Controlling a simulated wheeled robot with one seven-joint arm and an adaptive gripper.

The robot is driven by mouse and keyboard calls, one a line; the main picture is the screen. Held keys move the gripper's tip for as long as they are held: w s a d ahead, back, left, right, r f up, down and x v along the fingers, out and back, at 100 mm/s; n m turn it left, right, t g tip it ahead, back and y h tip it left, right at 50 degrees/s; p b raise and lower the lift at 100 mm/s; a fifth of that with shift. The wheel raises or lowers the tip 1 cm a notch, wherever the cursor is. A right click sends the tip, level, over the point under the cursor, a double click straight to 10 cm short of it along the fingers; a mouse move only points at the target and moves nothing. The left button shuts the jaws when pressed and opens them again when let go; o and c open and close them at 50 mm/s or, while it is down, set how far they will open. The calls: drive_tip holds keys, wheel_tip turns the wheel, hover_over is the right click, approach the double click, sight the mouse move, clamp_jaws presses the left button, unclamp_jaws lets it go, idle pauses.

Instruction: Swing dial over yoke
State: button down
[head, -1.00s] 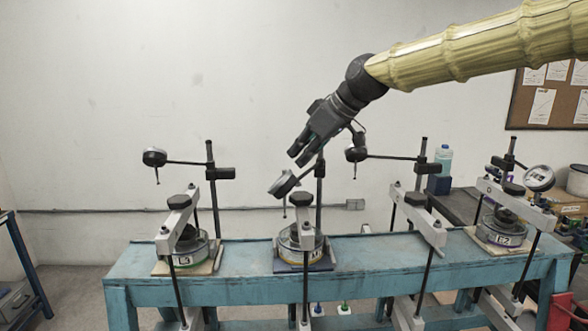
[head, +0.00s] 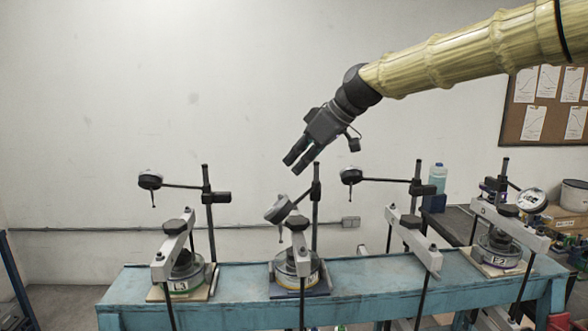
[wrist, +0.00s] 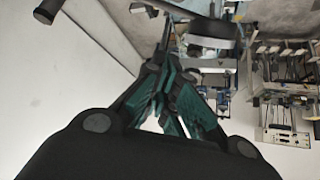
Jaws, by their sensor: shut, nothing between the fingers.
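My gripper (head: 295,166) hangs in the air above the second stand from the left, fingers together and pointing down-left. Its dark green fingers fill the middle of the wrist view (wrist: 175,105). Just below it, apart from it, a tilted grey dial (head: 278,209) sits on a black post (head: 316,205), above and slightly left of the second yoke (head: 299,250). Other dials are at the far left (head: 150,180), third (head: 351,176) and far right (head: 532,198). Their yokes are white bars: left (head: 165,255), third (head: 425,253), right (head: 520,232). The third yoke has no labelled pot visible under it.
A long blue bench (head: 375,278) carries the stands. Labelled round pots stand under the left (head: 188,280), second (head: 290,273) and right (head: 500,250) yokes. A blue bottle (head: 437,180) and a dark side table are behind at right.

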drive_tip(key=shift+w+a+f, duration=0.1)
drive_tip(key=shift+f, duration=0.3)
drive_tip(key=f+p, duration=0.2)
drive_tip(key=a+f+p, duration=0.1)
drive_tip(key=f+p, duration=0.3)
drive_tip(key=shift+w+a+f+p, duration=0.2)
drive_tip(key=shift+w+a+p, duration=0.1)
drive_tip(key=shift+a+p, duration=0.1)
drive_tip(key=shift+d+f, duration=0.1)
drive_tip(key=shift+d, duration=0.05)
drive_tip(key=shift+f, duration=0.15)
drive_tip(key=shift+d+b, duration=0.2)
drive_tip(key=shift+b, duration=0.1)
